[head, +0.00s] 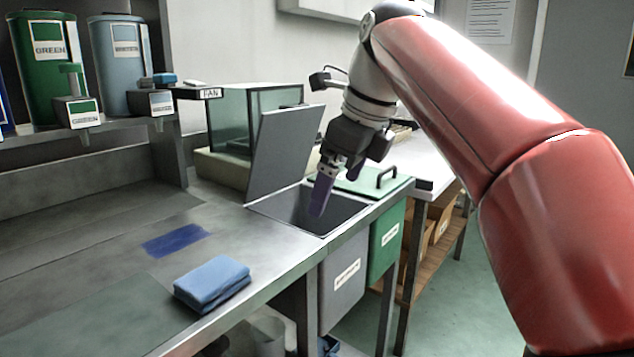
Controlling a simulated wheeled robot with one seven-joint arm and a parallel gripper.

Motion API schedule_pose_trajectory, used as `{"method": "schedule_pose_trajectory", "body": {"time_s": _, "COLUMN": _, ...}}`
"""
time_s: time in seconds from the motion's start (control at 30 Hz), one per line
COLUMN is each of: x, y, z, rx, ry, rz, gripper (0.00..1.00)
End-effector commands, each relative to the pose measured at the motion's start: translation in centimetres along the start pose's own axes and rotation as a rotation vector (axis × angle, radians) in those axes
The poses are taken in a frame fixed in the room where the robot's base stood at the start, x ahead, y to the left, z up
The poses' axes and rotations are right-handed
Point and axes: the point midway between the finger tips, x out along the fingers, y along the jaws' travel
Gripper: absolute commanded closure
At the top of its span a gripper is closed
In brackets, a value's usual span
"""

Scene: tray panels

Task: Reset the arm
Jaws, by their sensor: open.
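My arm reaches in from the right side of the head view, with a red upper part and a grey and black wrist. My gripper (338,190) points down over the grey bin opening (290,212) set into the counter. Its purple-tipped fingers stand apart, and I see nothing between them. Whether the near fingertip is above the opening's rim or slightly inside it, I cannot tell.
A grey lid (285,152) stands raised behind the opening. A green lid (368,183) with a black handle lies to the right. A folded blue cloth (212,282) and a blue patch (175,241) are on the counter (90,255). Green (52,65) and grey-blue (122,60) canisters stand back left.

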Motion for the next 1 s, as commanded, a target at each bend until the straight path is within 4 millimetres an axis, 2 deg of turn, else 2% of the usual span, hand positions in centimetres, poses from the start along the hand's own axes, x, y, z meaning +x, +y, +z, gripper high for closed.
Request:
{"method": "schedule_pose_trajectory", "body": {"time_s": 0.27, "x": 1.7, "y": 1.6, "z": -2.0, "rx": -0.265, "ry": 0.050, "rz": -0.055, "gripper": 0.00}}
{"method": "schedule_pose_trajectory", "body": {"time_s": 0.47, "x": 3.7, "y": 3.1, "z": -5.3, "rx": -0.577, "ry": 0.117, "rz": -0.103, "gripper": 0.00}}
{"method": "schedule_pose_trajectory", "body": {"time_s": 0.67, "x": 6.9, "y": 5.6, "z": -12.0, "rx": -1.062, "ry": 0.228, "rz": -0.137, "gripper": 0.00}}
{"method": "schedule_pose_trajectory", "body": {"time_s": 0.9, "x": 12.0, "y": 9.2, "z": -21.0, "rx": -1.657, "ry": 0.348, "rz": -0.119, "gripper": 0.00}}
{"method": "schedule_pose_trajectory", "body": {"time_s": 1.0, "x": 14.0, "y": 10.6, "z": -23.9, "rx": -1.856, "ry": 0.382, "rz": -0.104, "gripper": 0.00}}
